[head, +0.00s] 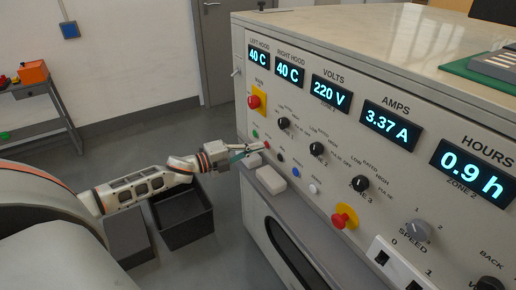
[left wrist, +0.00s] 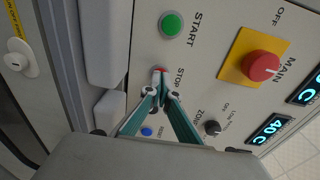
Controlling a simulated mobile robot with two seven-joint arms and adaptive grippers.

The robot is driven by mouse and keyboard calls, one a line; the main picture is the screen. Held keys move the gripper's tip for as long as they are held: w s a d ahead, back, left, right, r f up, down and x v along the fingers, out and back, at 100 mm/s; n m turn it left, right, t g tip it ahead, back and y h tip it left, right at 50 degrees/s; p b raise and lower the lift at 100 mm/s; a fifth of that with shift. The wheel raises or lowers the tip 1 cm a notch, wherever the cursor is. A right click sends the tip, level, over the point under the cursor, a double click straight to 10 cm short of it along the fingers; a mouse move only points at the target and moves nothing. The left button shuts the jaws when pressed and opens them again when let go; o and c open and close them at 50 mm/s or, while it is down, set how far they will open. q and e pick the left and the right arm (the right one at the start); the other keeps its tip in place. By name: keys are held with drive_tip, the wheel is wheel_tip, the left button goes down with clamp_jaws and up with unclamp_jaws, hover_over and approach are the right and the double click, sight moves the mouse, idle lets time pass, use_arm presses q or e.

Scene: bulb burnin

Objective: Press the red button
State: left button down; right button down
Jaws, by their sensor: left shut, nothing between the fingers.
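The small red button (left wrist: 160,70), by the STOP label, is on the sloping control panel. In the left wrist view only its upper edge shows; my fingertips cover the rest. In the head view the red button (head: 267,145) is a small spot at the tips of my left gripper (head: 260,148). My left gripper (left wrist: 163,92) is shut and empty, its tips at the button. I cannot tell whether they touch or press it. My right gripper is not in view.
A red MAIN knob (left wrist: 259,66) on a yellow plate and a black ZONE knob (left wrist: 212,128) are nearby. A pale block (head: 270,180) lies on the ledge below.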

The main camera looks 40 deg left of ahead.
use_arm(q)
drive_tip(key=shift+w+d, duration=0.1)
drive_tip(key=shift+w, duration=0.15)
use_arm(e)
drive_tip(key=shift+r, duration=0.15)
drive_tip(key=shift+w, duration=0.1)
